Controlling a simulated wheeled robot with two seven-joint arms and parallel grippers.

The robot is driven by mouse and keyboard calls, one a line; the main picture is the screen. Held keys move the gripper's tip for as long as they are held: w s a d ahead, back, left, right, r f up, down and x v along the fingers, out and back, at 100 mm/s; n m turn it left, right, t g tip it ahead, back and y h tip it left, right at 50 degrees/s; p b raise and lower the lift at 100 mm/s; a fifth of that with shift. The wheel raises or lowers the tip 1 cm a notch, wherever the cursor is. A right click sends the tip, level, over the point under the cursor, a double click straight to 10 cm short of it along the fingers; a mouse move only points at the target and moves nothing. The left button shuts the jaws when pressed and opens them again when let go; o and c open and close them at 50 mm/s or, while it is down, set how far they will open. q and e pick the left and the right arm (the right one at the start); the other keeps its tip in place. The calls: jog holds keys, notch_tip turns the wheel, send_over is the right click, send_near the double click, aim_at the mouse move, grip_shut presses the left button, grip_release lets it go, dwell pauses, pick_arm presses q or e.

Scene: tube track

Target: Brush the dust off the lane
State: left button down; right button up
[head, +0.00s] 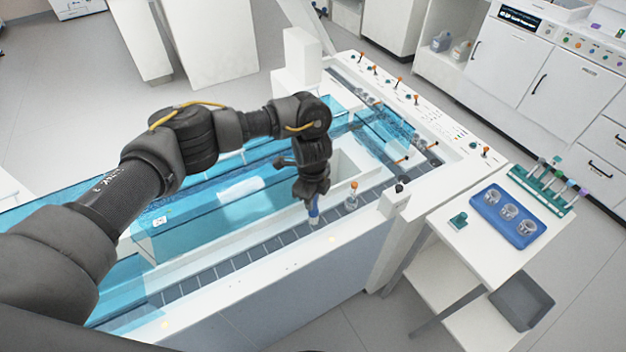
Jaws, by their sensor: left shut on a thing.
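My left gripper (311,200) is shut on a small brush (313,213) with a blue handle and a pale lower end. The brush points down, its tip at or just above the lane; I cannot tell whether it touches. The lane (240,260) is a dark grey segmented strip running along the near side of the white track machine, behind its front rim. Dust is too small to make out. My right gripper is not in view.
Blue clear covers (200,225) lie behind the lane. A white side table (480,240) at right holds a blue tray (507,216) and a green rack (540,190).

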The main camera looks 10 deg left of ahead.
pick_arm(q)
jog(key=r+p, duration=0.2)
jog(key=r, duration=0.1)
jog(key=shift+s+d, duration=0.15)
jog(key=shift+d, duration=0.05)
jog(key=shift+r+p, duration=0.65)
jog(key=shift+p, duration=0.2)
jog(key=shift+a+r+p, duration=0.1)
jog(key=shift+r+p, duration=0.55)
